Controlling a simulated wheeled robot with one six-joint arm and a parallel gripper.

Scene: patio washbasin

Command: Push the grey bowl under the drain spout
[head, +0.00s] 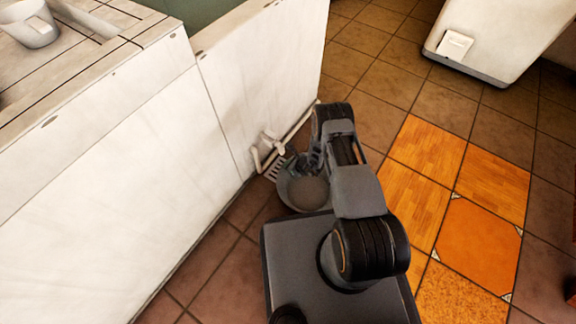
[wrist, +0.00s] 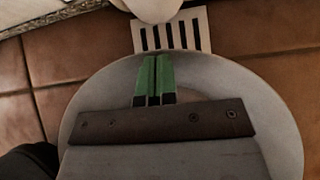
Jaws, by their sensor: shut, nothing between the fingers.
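The grey bowl (head: 304,194) is on the tiled floor beside the white basin wall, partly hidden by my arm. In the wrist view the bowl (wrist: 284,125) spreads below and around my gripper (wrist: 154,78). My gripper's green fingertips are together with nothing between them, over the bowl near its far rim. I cannot tell whether they touch it. The pale drain spout (head: 271,145) comes out low on the wall, just beyond the bowl. Its rounded end (wrist: 152,8) shows at the top edge of the wrist view.
A slotted drain grate (wrist: 172,31) lies between the spout and the bowl rim. The white wall (head: 110,190) closes off the left side. Open floor with orange tiles (head: 425,150) lies to the right. A white cup (head: 30,25) stands on the counter.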

